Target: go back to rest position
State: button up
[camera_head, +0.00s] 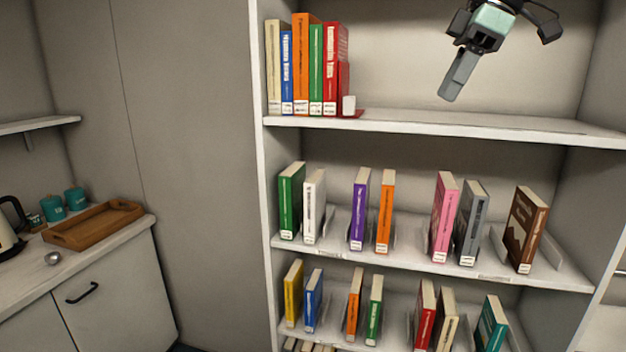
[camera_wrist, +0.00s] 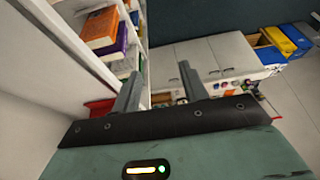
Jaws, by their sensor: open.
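My gripper (camera_head: 458,75) is at the upper right of the head view, in front of the open right part of the top shelf (camera_head: 450,123). In the wrist view my gripper (camera_wrist: 160,92) shows two grey fingers standing apart with nothing between them. It is clear of the row of books (camera_head: 308,70) at the left of the top shelf.
The middle shelf (camera_head: 400,255) and lower shelf hold several upright books in spaced groups. The wrist view shows white cabinets (camera_wrist: 205,58) and yellow and blue bins (camera_wrist: 285,42).

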jog(key=s+a+f+m+h+b, duration=0.1)
jog(key=s+a+f, duration=0.35)
jog(key=f, duration=0.25)
jog(key=s+a+f+m+g+b, duration=0.1)
jog(key=s+a+f+m, duration=0.15)
jog(key=s+f, duration=0.35)
jog(key=s+a+f+m+h, duration=0.1)
jog(key=s+a+f, duration=0.3)
jog(key=f, duration=0.3)
jog(key=s+d+f+m+h+b, duration=0.1)
jog(key=s+d+f+m, duration=0.1)
jog(key=s+f, duration=1.3)
jog(key=shift+s+d+h+b, duration=0.35)
jog(key=shift+s+d+h, duration=0.1)
jog(key=shift+d, duration=0.2)
jog(key=shift+m, duration=0.25)
